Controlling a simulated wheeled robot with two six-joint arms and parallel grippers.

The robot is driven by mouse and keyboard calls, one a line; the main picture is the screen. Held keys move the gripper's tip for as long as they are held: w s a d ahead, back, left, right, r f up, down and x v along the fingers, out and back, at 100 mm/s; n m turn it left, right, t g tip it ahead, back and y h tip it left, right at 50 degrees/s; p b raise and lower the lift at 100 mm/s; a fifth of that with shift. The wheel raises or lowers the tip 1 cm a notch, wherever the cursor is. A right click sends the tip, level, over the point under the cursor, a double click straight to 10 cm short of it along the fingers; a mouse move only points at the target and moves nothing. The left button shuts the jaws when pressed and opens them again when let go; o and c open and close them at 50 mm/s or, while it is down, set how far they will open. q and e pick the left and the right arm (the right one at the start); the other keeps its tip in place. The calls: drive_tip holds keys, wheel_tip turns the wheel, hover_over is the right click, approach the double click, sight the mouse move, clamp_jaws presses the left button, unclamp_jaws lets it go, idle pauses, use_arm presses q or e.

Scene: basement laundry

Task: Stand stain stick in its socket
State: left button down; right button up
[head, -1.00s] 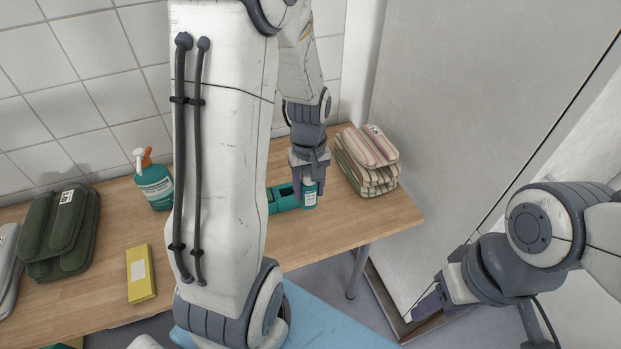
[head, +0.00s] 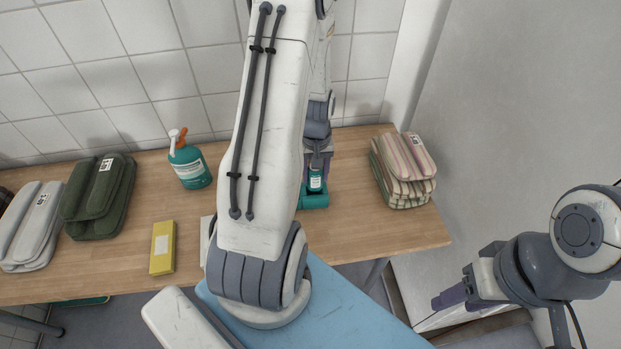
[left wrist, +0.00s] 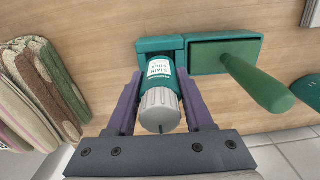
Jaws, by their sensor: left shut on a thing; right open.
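The stain stick (left wrist: 160,95), a teal tube with a white label and grey ribbed cap, is held between the purple fingers of my left gripper (left wrist: 157,108). In the head view the stick (head: 315,181) looks about upright, below my left gripper (head: 318,163) and over the teal holder (head: 314,200). In the left wrist view its far end meets the smaller, left block of the holder (left wrist: 190,43); I cannot tell how deep it sits, as the socket's mouth is hidden. My right gripper (head: 449,297) is open and empty, off to the right, away from the table.
A green handle (left wrist: 255,83) rises from the holder's wider block. Striped folded cloths (head: 403,168) lie right of the holder. Wood between box and bottle is bare.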

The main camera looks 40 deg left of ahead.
sight(315, 183)
use_arm(q)
drive_tip(key=shift+a+f, duration=0.1)
drive_tip(key=shift+f, duration=1.95)
drive_tip(key=shift+f, duration=0.1)
drive_tip(key=shift+c, duration=1.4)
unclamp_jaws()
